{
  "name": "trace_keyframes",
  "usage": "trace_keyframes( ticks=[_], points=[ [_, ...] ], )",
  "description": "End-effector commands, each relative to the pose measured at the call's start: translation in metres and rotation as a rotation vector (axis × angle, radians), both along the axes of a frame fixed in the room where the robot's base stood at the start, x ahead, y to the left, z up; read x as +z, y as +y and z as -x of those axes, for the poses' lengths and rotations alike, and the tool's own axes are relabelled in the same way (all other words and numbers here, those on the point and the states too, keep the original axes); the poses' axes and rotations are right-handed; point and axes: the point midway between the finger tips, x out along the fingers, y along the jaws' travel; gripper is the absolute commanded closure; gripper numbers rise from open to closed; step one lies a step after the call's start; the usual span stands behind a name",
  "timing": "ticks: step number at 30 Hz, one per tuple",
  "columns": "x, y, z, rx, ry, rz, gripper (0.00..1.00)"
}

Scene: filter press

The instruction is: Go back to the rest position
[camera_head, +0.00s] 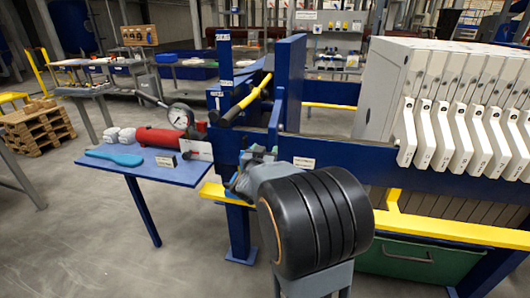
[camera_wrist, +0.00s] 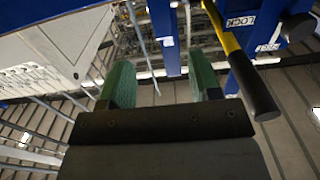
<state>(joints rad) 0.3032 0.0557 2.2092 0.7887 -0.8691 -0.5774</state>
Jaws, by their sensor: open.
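My gripper (camera_wrist: 162,82) shows in the wrist view with its two green fingers wide apart and nothing between them. In the head view my dark, ribbed arm link fills the lower middle and largely hides the gripper. The press's lever, yellow with a black grip (camera_wrist: 258,90), is right of the fingers in the wrist view, apart from them. In the head view the yellow lever (camera_head: 254,92) slants across the blue frame (camera_head: 290,82), above my arm.
White filter plates (camera_head: 440,125) fill the right side, above a yellow rail (camera_head: 450,232) and a green bin (camera_head: 410,258). On the left a blue shelf (camera_head: 190,172) holds a red cylinder (camera_head: 158,138), a gauge (camera_head: 180,115) and a blue brush-like tool (camera_head: 112,157). Floor at lower left is clear.

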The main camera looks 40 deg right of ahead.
Motion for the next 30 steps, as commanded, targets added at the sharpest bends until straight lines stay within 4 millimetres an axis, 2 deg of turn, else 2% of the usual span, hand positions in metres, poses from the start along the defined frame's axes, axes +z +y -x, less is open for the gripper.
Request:
trace_keyframes(
  ticks=[16, 20, 23, 24, 26, 29, 30],
  points=[
    [0.0, 0.0, 0.0, 0.001, -0.006, -0.008, 0.43],
    [-0.015, 0.008, -0.008, 0.064, 0.015, -0.097, 0.43],
    [-0.046, 0.029, -0.017, 0.185, 0.104, -0.228, 0.43],
    [-0.059, 0.041, -0.018, 0.243, 0.155, -0.29, 0.43],
    [-0.073, 0.065, -0.015, 0.337, 0.242, -0.387, 0.43],
    [-0.085, 0.113, 0.004, 0.487, 0.424, -0.534, 0.43],
    [-0.088, 0.132, 0.017, 0.535, 0.505, -0.585, 0.43]
  ],
)
